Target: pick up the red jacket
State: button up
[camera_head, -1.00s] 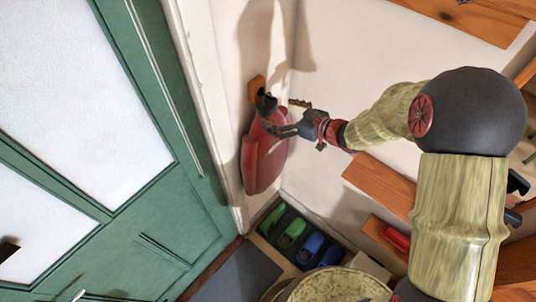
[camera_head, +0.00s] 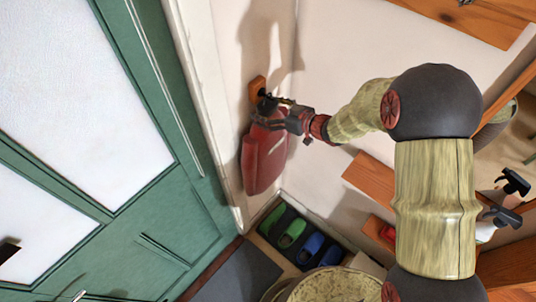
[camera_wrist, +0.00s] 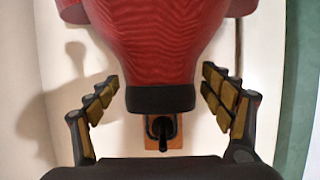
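The red jacket (camera_head: 264,160) hangs on the wall from a dark hook on a small wooden block (camera_head: 257,86), beside the green door. In the wrist view the jacket (camera_wrist: 158,45) narrows to a black collar (camera_wrist: 160,98), with the wooden block (camera_wrist: 160,133) and hook just past it. My gripper (camera_head: 268,110) is at the collar in the head view. In the wrist view my gripper (camera_wrist: 162,97) is open, with one finger on each side of the collar. A gap shows between each finger and the collar.
The green door (camera_head: 120,190) and its white frame (camera_head: 210,110) stand close on the left. Below are a shoe tray with green and blue shoes (camera_head: 292,232), a grey mat (camera_head: 240,276) and a round woven top (camera_head: 330,288). Wooden shelves (camera_head: 382,185) are at right.

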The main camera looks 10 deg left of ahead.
jog(key=c, duration=0.9)
jog(key=shift+o, duration=0.2)
jog(key=shift+r, duration=0.1)
